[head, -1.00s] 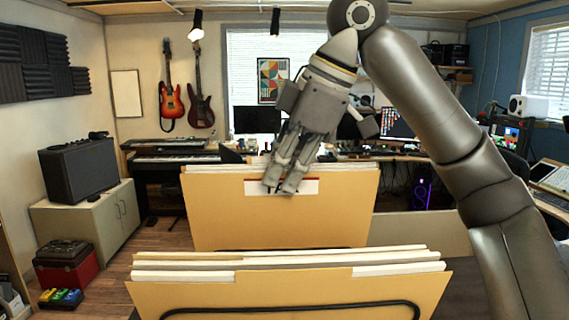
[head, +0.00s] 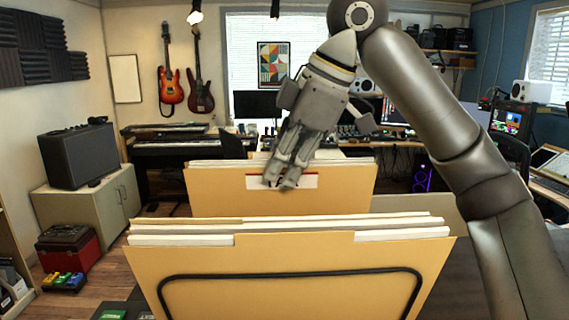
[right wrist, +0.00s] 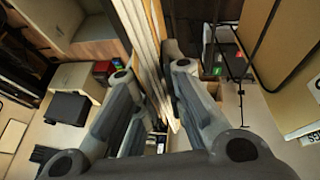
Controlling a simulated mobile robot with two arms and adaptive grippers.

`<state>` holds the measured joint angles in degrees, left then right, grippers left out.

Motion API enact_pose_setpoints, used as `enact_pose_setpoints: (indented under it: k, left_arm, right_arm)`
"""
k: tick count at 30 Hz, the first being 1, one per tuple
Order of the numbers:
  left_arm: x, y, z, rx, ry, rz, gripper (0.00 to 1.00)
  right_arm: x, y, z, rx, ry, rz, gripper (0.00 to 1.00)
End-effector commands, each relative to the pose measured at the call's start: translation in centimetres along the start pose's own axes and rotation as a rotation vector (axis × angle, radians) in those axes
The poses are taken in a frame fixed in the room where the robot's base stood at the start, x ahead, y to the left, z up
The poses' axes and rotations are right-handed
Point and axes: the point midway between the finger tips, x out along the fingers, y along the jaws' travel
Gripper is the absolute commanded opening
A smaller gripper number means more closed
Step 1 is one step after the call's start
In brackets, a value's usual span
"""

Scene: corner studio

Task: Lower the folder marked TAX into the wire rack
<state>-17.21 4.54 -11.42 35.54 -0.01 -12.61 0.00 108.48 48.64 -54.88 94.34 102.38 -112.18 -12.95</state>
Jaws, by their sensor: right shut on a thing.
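The tan folder (head: 335,195) hangs upright in my right gripper (head: 278,180), in the middle of the head view. White papers show along its top, and a white label with a red edge sits under my fingers, its writing unreadable. My right gripper is shut on the folder's top edge. In the right wrist view the fingers (right wrist: 160,115) straddle pale sheet edges (right wrist: 148,45). The black wire rack (head: 290,275) shows as a wire loop in front of another filled tan folder (head: 200,258). That nearer folder hides the held folder's bottom edge. My left gripper is not in view.
A dark amplifier (head: 78,155) stands on a cabinet (head: 95,205) at the left, with a red box (head: 68,250) on the floor. A keyboard (head: 170,145) and a studio desk with monitors are behind. In the right wrist view, black wire (right wrist: 240,70) runs beside a tan panel.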

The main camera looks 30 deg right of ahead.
Motion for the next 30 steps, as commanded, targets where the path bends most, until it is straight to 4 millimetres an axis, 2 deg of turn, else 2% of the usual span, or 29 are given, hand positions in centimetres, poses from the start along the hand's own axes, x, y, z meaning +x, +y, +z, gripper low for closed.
enact_pose_setpoints:
  k: [1, 7, 15, 19, 30]
  left_arm:
    - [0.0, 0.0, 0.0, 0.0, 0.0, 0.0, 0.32]
    - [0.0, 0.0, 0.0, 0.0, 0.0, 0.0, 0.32]
    - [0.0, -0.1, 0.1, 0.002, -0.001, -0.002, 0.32]
    - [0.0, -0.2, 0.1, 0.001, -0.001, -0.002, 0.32]
    - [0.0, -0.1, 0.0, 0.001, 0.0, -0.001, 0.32]
  right_arm:
    - [0.0, 0.0, 0.0, 0.0, 0.001, 0.0, 0.12]
    - [0.0, 0.0, 0.0, 0.0, 0.0, 0.0, 0.35]
    - [0.0, 0.0, 0.0, 0.0, -0.001, -0.001, 0.35]
    - [-0.7, 0.0, -0.1, 0.001, 0.001, 0.001, 0.35]
    - [-6.3, 0.0, 0.0, 0.002, 0.002, 0.004, 0.35]
